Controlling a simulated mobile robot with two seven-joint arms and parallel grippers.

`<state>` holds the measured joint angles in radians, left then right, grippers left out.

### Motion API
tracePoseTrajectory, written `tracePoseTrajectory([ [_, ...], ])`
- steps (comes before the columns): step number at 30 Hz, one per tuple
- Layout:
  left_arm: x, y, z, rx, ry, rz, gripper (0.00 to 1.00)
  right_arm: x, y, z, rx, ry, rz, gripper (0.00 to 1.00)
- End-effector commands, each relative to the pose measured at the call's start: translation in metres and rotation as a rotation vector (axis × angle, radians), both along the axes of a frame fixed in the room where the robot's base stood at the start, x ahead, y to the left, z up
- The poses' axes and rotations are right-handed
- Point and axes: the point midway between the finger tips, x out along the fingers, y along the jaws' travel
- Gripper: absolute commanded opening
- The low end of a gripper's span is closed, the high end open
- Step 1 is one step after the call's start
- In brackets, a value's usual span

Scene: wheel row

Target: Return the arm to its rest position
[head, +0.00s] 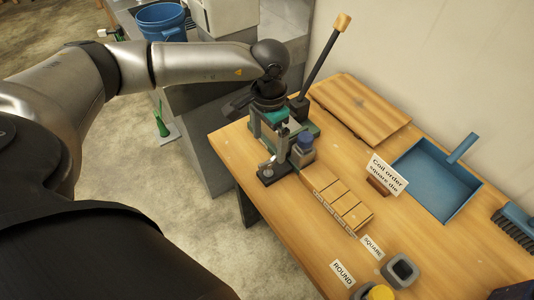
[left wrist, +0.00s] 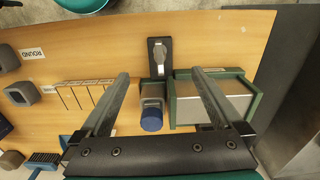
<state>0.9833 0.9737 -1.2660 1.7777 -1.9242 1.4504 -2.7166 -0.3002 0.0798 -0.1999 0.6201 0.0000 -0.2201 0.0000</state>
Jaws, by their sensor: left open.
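My left arm (head: 200,62) reaches in from the left, over the near-left corner of the wooden table (head: 420,262). My left gripper (head: 270,138) points down there, and its fingers partly hide the equipment below. In the left wrist view the two fingers of the left gripper (left wrist: 163,88) are wide apart with nothing held between them. Below them show a blue-capped block (left wrist: 151,118), a dark base with a silver piece (left wrist: 160,58) and a grey block in a green frame (left wrist: 200,105). The blue cap (head: 305,139) also shows in the head view. My right gripper is out of view.
A lever with a wooden knob (head: 341,23) rises close behind the gripper. A wooden board (head: 358,105), a divided wooden block (head: 342,204), a sign (head: 385,177) and a blue tray (head: 432,184) lie to the right. A blue bucket (head: 161,22) stands beyond the arm.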

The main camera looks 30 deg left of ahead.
Motion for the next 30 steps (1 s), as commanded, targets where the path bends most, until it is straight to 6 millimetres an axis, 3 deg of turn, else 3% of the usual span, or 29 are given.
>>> tracePoseTrajectory([
  [3,0.0,0.0,0.008,0.001,0.0,0.0,1.0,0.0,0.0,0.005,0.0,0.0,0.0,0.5],
  [17,0.0,-0.001,0.006,-0.002,0.001,0.001,1.0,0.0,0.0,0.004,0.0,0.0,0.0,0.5],
  [20,-0.002,-0.015,0.003,-0.047,-0.001,0.017,1.0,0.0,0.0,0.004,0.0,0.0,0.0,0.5],
  [23,-0.007,-0.056,0.0,-0.185,0.006,0.076,1.0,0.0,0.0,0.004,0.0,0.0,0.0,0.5],
  [26,-0.018,-0.122,0.004,-0.422,0.041,0.2,1.0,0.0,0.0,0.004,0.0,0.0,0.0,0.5],
  [30,-0.035,-0.219,0.041,-0.817,0.191,0.467,1.0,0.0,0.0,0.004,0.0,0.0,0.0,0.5],
])
